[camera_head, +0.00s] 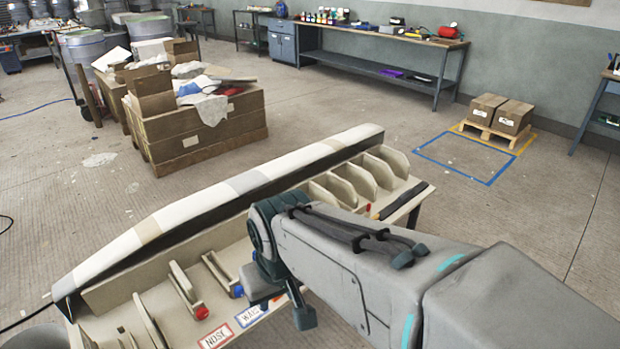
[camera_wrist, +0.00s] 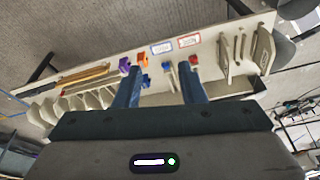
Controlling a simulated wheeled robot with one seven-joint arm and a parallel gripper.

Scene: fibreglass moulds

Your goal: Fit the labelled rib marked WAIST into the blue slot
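The WAIST label (camera_head: 250,316), blue-bordered and partly cut off by my gripper, is on the front edge of the cream mould bench (camera_head: 115,295). It also shows in the wrist view (camera_wrist: 160,48). A blue end block (camera_head: 238,291) sits on a slot behind it; in the wrist view it shows between my fingers (camera_wrist: 167,65). Loose cream ribs (camera_head: 150,320) stand at the bench's left end; I can read no WAIST mark on any rib. My gripper (camera_head: 284,302) is over the bench's front, fingers apart and empty in the wrist view (camera_wrist: 160,72).
A NOSE label (camera_head: 216,336) and red end block (camera_head: 201,313) are to the left. Orange (camera_wrist: 143,58) and purple (camera_wrist: 125,65) blocks show in the wrist view. Several standing ribs (camera_head: 375,172) fill the bench's right end. A long striped mould (camera_head: 235,185) runs along the back.

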